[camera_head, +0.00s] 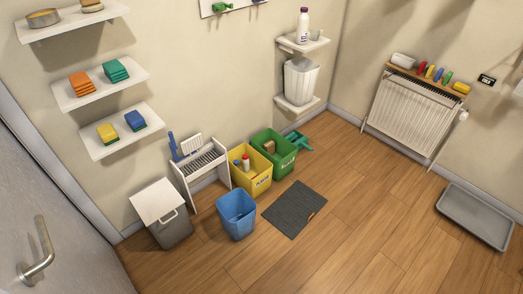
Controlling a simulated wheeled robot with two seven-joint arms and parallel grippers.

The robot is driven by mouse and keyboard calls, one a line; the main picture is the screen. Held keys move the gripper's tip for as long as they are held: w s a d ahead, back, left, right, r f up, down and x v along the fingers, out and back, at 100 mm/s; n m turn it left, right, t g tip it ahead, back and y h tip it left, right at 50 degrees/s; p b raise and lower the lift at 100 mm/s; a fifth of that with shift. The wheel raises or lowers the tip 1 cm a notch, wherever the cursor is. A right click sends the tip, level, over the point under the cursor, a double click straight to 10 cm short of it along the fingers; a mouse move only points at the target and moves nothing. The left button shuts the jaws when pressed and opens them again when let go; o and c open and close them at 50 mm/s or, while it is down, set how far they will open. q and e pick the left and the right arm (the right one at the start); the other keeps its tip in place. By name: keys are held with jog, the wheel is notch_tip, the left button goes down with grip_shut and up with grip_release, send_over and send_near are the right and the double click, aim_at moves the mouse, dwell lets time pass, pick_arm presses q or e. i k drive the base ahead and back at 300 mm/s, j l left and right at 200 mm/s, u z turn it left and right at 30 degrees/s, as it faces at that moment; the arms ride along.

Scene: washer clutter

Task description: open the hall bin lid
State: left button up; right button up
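The hall bin appears to be the grey bin (172,231) on the floor at the lower left, against the wall. Its white lid (156,201) lies flat over the top and looks closed. A pale handle loop (169,216) sits at the lid's front edge. Neither of my grippers shows in the head view.
A blue open bin (236,214) stands right of the grey bin. A white rack (201,163), a yellow bin (252,175) and a green bin (275,153) line the wall. A dark mat (294,209) lies in front. A door handle (37,256) is at left.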

aim_at(152, 203)
jog(key=u, duration=1.1)
